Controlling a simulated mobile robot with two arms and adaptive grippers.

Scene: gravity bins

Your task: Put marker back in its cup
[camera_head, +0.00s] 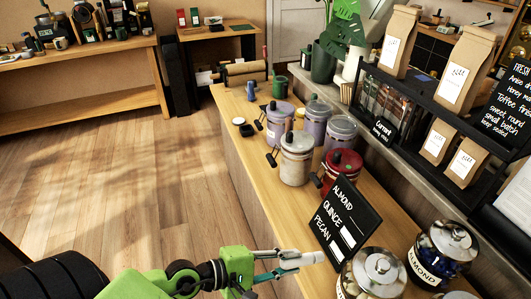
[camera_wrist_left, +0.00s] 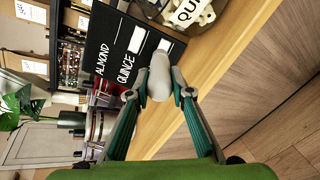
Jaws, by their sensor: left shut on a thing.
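My left gripper (camera_head: 288,262) is shut on a pale whitish marker (camera_head: 312,257), held in the air beside the counter's near left edge, left of and below the black price sign (camera_head: 345,222). In the left wrist view the marker (camera_wrist_left: 159,76) sits between the two fingertips of the left gripper (camera_wrist_left: 157,93), in front of the sign (camera_wrist_left: 108,42). A small green cup (camera_head: 279,88) and a small blue cup (camera_head: 251,91) stand at the counter's far end. I cannot tell which cup belongs to the marker. My right gripper is not in view.
Lidded canisters, among them a white one (camera_head: 296,160) and a red one (camera_head: 342,168), stand mid-counter. Glass jars (camera_head: 376,272) stand at the near right. A black shelf with paper bags (camera_head: 468,68) lines the right. Floor (camera_head: 130,190) left of the counter is clear.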

